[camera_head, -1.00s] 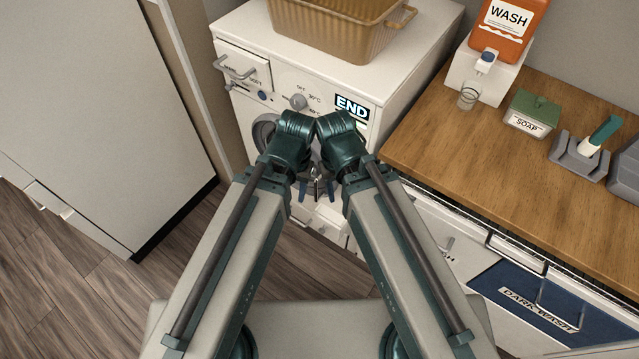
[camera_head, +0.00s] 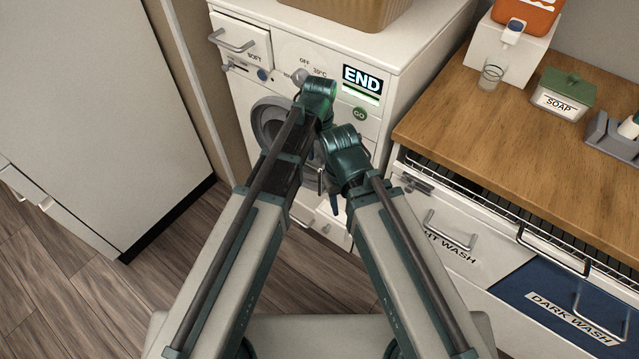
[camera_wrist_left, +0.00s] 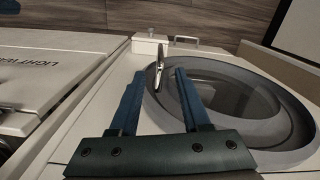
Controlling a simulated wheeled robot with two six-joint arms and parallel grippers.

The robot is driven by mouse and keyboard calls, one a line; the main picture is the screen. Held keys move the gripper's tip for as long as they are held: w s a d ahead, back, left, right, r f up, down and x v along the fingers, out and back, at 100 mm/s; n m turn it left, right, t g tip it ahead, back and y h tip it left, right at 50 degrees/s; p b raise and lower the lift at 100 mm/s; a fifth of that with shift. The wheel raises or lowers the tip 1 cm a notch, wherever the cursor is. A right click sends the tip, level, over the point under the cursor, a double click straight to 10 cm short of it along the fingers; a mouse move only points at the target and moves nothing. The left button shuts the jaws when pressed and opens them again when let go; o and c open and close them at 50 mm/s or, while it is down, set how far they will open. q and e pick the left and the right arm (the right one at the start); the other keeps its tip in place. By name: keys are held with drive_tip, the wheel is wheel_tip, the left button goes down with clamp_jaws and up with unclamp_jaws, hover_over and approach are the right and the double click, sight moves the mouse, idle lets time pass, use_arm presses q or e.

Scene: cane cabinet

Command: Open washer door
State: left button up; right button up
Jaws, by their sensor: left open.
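The white washer (camera_head: 285,65) stands at the back centre in the head view. Its round door with a grey rim (camera_head: 262,122) is on the front, partly hidden behind my left arm; it looks shut. In the left wrist view the dark glass door (camera_wrist_left: 245,100) fills the right side. A slim metal door handle (camera_wrist_left: 159,66) stands at its edge. My left gripper (camera_wrist_left: 159,76) is open, with its blue fingers on either side of the handle in the picture; I cannot tell whether they touch it. My right gripper's fingers are mostly hidden below its wrist (camera_head: 345,155).
A wooden counter (camera_head: 460,110) with a soap box (camera_head: 563,97) is at the right, above drawers marked for light and dark wash (camera_head: 570,310). A basket (camera_head: 350,8) sits on the washer. A grey cabinet (camera_head: 80,110) stands left, with open floor between.

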sight(320, 182)
use_arm(q)
drive_tip(key=shift+w+d, duration=0.1)
drive_tip(key=shift+w, duration=0.35)
wheel_tip(320, 182, down, 14)
drive_tip(key=b, duration=1.4)
drive_tip(key=shift+s, duration=0.1)
clamp_jaws()
idle(0.5)
